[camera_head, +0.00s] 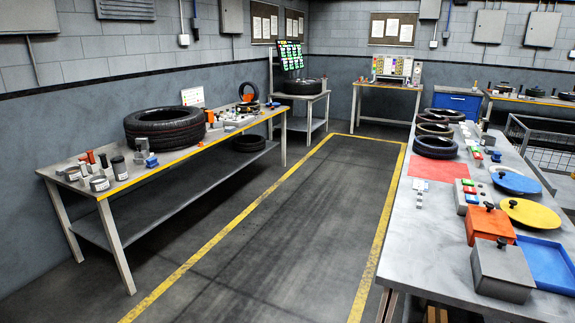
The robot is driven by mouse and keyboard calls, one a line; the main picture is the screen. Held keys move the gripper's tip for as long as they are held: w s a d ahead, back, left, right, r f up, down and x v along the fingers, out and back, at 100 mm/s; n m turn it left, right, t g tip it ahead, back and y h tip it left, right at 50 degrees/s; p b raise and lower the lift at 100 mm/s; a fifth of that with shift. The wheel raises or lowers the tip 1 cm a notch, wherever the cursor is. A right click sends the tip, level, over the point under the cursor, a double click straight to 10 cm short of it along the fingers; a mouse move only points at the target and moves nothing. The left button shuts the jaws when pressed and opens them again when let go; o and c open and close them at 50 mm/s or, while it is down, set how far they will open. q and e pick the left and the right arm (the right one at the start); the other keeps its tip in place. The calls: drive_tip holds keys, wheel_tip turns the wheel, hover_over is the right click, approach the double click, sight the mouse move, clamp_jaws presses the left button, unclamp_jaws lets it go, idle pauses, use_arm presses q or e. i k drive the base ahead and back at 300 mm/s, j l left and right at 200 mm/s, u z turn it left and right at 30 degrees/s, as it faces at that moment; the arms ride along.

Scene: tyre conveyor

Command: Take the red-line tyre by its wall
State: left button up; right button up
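A large black tyre (165,127) lies flat on the left workbench, with a faint reddish line along its tread. Several smaller dark tyres lie in a row on the right table; the nearest small tyre (435,147) lies beside a red patch (432,168). The small tyre behind it (434,130) shows a brownish tint. I cannot make out a clear red line on any of the small tyres. Neither of my grippers is in view.
The left workbench (150,180) also bears cans, jars and tools. The right table (425,250) holds an orange box (490,225), a grey box (502,272), a blue tray (548,265) and round lids. The yellow-marked floor (290,220) between them is clear.

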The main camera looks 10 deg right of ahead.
sight(432, 121)
drive_tip(key=i+j+u, duration=0.15)
drive_tip(key=i+u, duration=0.15)
drive_tip(key=i, duration=0.3)
drive_tip(key=i+u, duration=0.35)
drive_tip(key=i, duration=0.25)
drive_tip(key=i+z, duration=0.35)
drive_tip(key=i, duration=0.15)
drive_tip(key=i+j+z, duration=0.2)
drive_tip(key=i+z, duration=0.2)
drive_tip(key=i, duration=0.15)
drive_tip(key=i+l+z, duration=0.15)
drive_tip(key=i+z, duration=0.8)
drive_tip(key=i+j+z, duration=0.3)
drive_tip(key=i+z, duration=0.15)
drive_tip(key=i, duration=0.15)
drive_tip(key=i+j+z, duration=0.25)
drive_tip(key=i, duration=0.15)
drive_tip(key=i+j+z, duration=0.8)
drive_tip(key=i+j, duration=0.15)
drive_tip(key=i+j+z, duration=0.25)
drive_tip(key=j, duration=0.35)
drive_tip(key=i+j+z, duration=0.25)
drive_tip(key=j, duration=0.25)
drive_tip(key=k, duration=0.05)
